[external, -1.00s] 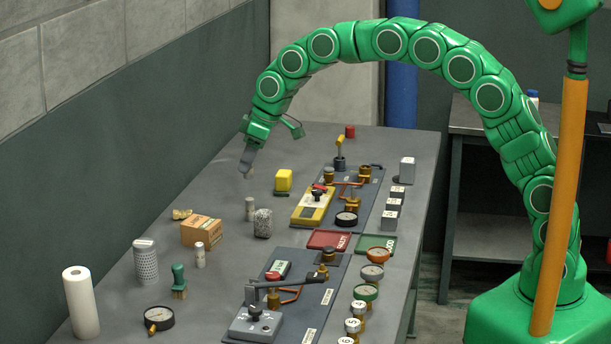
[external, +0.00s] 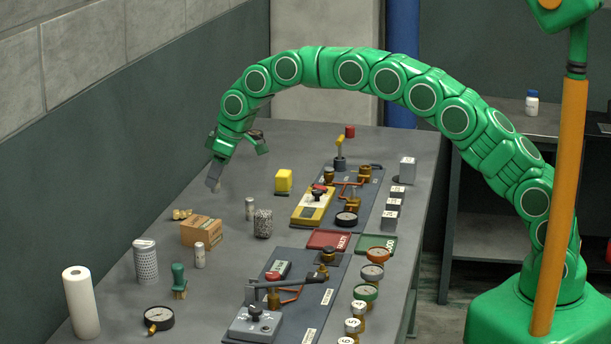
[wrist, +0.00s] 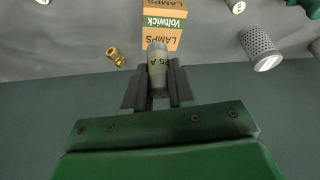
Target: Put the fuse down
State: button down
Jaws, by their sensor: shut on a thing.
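The fuse (wrist: 157,65) is a small grey cylinder with dark lettering ending in "5 A". In the wrist view my gripper (wrist: 157,84) is shut on its lower part, one dark finger on each side. Its free end overlaps the edge of the orange lamp box in that view. In the external view my gripper (external: 213,187) hangs above the left part of the table, behind the lamp box. The fuse cannot be made out there.
The lamp box (external: 201,231) stands on the grey table, with brass fittings (external: 182,214) behind it. A pale small cylinder (external: 250,208) and a perforated canister (external: 145,262) stand nearby. Two dark boards with valves lie to the right.

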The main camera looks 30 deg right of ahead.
jog(key=shift+w+a+f, duration=0.3)
jog(key=shift+w+f, duration=0.15)
jog(key=shift+f, duration=0.25)
jog(key=shift+w+a+f, duration=0.35)
jog(key=shift+w+f, duration=0.1)
jog(key=shift+f, duration=0.25)
jog(key=shift+w+a+f, duration=0.3)
jog(key=shift+w+f, duration=0.15)
jog(key=shift+f, duration=0.25)
jog(key=shift+w+a+f, duration=0.1)
jog(key=shift+w+f, duration=0.1)
jog(key=shift+f, duration=1.45)
jog(key=shift+f, duration=0.15)
jog(key=c, duration=0.9)
grip_release()
jog(key=shift+c, duration=0.2)
